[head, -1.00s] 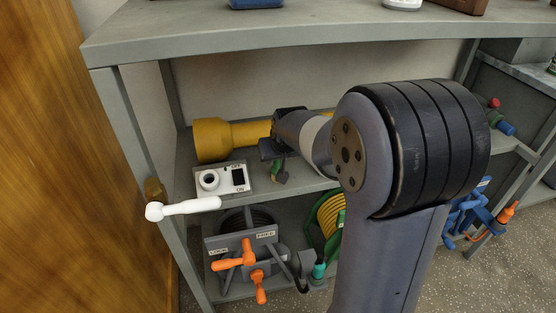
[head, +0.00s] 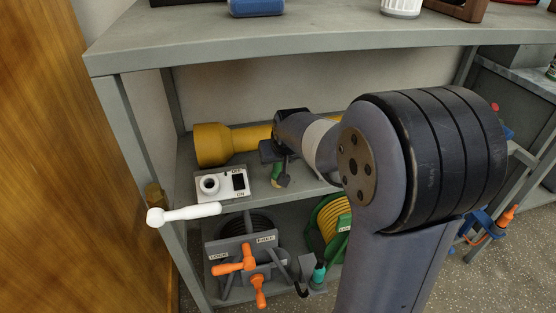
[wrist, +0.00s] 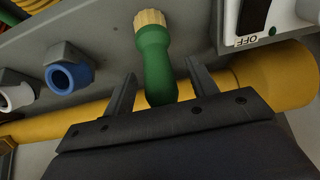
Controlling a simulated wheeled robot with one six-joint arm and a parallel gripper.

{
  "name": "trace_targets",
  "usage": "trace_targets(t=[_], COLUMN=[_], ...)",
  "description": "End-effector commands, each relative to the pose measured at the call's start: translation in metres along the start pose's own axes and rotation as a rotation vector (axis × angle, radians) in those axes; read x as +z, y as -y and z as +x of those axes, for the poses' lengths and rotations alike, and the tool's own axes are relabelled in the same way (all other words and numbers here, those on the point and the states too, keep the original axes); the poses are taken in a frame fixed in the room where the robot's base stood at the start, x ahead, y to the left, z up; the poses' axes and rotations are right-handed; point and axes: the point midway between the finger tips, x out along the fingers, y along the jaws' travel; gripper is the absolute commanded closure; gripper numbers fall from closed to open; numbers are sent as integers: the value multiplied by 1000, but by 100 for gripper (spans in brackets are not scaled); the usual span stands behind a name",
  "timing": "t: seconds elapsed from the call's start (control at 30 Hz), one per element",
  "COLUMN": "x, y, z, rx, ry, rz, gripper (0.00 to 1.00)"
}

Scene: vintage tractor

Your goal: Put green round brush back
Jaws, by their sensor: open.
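The green round brush (wrist: 156,62) has a rounded green handle and a pale bristle tip. In the wrist view it lies between the two fingers of my gripper (wrist: 160,72), with a gap on both sides. The gripper is open. The brush's lower end is hidden behind the gripper body. In the head view a small green part of it (head: 276,171) shows at the shelf's front edge, just below my gripper, and the rest is hard to make out.
A large yellow flashlight (head: 211,145) lies along the middle shelf. A white switch box (head: 222,184) stands left of the brush. A blue piece (wrist: 66,76) and a white piece (wrist: 17,97) sit in grey holders. Hose reels (head: 330,222) stand below. The top shelf (head: 300,35) hangs overhead.

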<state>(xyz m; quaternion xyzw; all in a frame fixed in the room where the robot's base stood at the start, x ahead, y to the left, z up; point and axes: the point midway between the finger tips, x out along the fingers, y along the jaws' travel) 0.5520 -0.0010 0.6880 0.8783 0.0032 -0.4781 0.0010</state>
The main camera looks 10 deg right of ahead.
Motion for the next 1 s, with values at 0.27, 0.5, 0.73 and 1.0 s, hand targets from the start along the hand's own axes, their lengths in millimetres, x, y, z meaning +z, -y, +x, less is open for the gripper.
trace_targets(t=[0.27, 0.5, 0.73, 1.0], x=[-2, -1, 0, 0], y=[0, 0, 0, 0], z=[-64, -97, -104, -102], rx=[0, 0, 0, 0], ry=[-3, -1, 0, 1], rz=[0, 0, 0, 0], gripper=[45, 45, 45, 45])
